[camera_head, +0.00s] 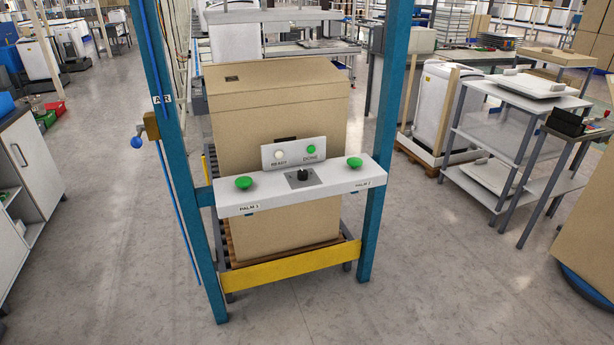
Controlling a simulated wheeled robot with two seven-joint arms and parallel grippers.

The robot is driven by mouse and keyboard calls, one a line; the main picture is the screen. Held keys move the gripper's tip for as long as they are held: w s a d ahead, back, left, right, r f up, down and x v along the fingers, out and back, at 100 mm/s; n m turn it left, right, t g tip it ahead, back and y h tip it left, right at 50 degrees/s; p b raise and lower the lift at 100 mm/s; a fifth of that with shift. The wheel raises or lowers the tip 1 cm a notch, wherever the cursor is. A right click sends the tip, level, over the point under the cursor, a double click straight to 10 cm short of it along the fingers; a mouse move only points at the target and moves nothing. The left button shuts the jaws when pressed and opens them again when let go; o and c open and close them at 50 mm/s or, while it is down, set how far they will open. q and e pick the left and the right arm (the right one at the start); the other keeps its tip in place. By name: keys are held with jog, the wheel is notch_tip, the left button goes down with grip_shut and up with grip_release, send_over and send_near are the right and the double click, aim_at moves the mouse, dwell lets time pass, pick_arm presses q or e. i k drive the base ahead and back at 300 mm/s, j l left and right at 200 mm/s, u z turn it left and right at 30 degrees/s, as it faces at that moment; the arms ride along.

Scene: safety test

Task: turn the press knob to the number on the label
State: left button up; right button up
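The press knob (302,175) is a small black knob on a dark square plate, in the middle of a white control bar (332,185). Its pointer direction and any numbers around it are too small to read. Green palm buttons sit at either side, PALM 1 (243,183) and PALM 2 (354,162). A small panel (294,153) behind the knob has a whitish READY lamp (279,156) and a green DONE lamp (311,149). No label with a readable number shows. Neither of my grippers is in view.
Blue posts (386,140) flank the bar. A large cardboard box (280,105) stands behind it on a roller conveyor, with a yellow rail (290,268) low in front. A grey cabinet (30,170) is at left, a shelf cart (520,125) at right. The floor in front is clear.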

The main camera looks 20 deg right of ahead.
aim_at(302, 175)
jog(key=i+j+z, duration=0.1)
jog(key=j+z, duration=0.25)
jog(key=z, duration=0.15)
jog(key=j+z, duration=0.6)
jog(key=j, duration=0.5)
jog(key=j+z, duration=0.1)
jog(key=j, duration=0.45)
jog(key=k+j+z, duration=0.1)
jog(key=j, duration=0.45)
jog(key=k+j+z, duration=0.1)
jog(key=j, duration=0.5)
jog(key=k+j+z, duration=0.1)
jog(key=j, duration=0.9)
jog(key=k+j, duration=0.15)
jog(key=j, duration=0.7)
jog(key=i+l, duration=0.35)
jog(key=i+l+u, duration=0.1)
jog(key=i+l, duration=0.25)
jog(key=l, duration=0.2)
jog(key=i+l, duration=0.35)
jog(key=l, duration=0.15)
jog(key=i+l+u, duration=0.1)
jog(key=i+l, duration=0.25)
jog(key=l, duration=0.1)
